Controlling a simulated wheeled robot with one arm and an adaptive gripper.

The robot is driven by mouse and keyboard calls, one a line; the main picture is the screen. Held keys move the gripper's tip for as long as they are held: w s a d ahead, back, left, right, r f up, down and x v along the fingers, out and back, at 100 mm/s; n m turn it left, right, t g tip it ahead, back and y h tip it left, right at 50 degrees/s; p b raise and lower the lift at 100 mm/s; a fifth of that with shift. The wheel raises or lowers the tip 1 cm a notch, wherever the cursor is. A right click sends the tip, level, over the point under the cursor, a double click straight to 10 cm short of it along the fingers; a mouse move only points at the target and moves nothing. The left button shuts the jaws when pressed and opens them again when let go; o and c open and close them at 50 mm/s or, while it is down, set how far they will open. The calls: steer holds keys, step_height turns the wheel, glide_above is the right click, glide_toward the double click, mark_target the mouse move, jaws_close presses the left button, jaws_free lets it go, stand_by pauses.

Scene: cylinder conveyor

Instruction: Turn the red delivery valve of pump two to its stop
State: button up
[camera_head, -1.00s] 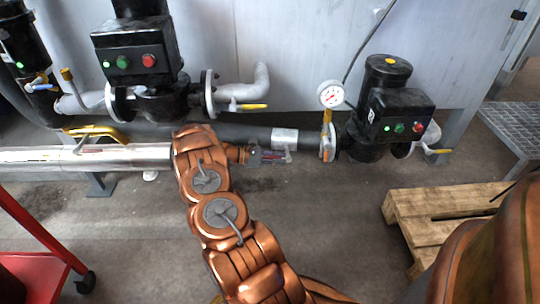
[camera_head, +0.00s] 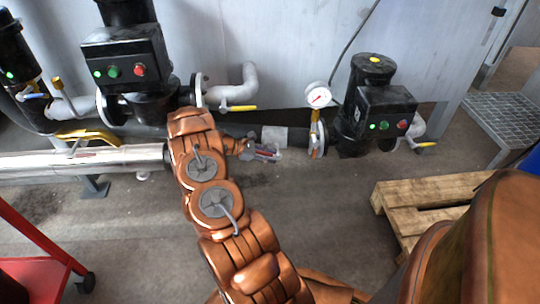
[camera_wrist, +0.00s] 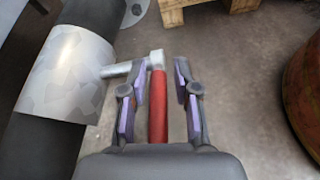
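The red valve handle (camera_wrist: 158,108) is a long straight bar joined at its far end to a grey metal stem on the pipe's side. In the wrist view it runs lengthwise between the two fingers of my gripper (camera_wrist: 157,75). The fingers are open, one on each side, with a gap visible on both sides of the handle. In the head view my gripper (camera_head: 262,154) is small, just below the pale sleeve (camera_head: 274,137) on the dark pipe; the handle is hard to make out there. The handle's near end is hidden behind the gripper body.
A pump with a dial gauge (camera_head: 318,95) stands to the right; another pump (camera_head: 125,65) stands at the back left. A wooden pallet (camera_head: 425,195) lies at the right. A red cart (camera_head: 45,250) is at the lower left. The floor below the pipe is clear.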

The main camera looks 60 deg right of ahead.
steer(key=shift+o, duration=0.5)
